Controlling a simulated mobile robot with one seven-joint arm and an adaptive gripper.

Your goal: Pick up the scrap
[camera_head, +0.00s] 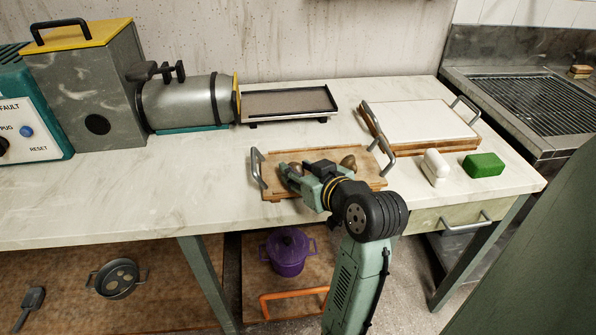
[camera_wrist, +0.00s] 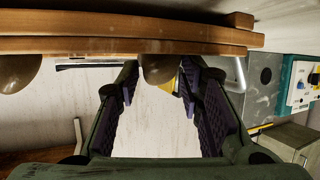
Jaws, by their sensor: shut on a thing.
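Two brown rounded lumps of clay scrap are on a wooden tray with metal handles (camera_head: 325,155). One scrap lump (camera_wrist: 162,68) is between the fingers of my gripper (camera_wrist: 160,82) in the wrist view, against the tray's wooden board (camera_wrist: 110,45). In the head view my gripper (camera_head: 289,173) reaches over the tray's left part, and its fingers mostly hide this lump. My gripper is shut on it. The other lump (camera_head: 348,162) rests near the tray's right end; a lump also shows at the wrist view's left edge (camera_wrist: 15,75).
A board with a white slab (camera_head: 415,120) stands right of the tray, with a white block (camera_head: 435,167) and a green block (camera_head: 483,165) in front. A dark flat tray (camera_head: 290,102) and a grey cylinder machine (camera_head: 187,103) are behind. The worktop to the left is clear.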

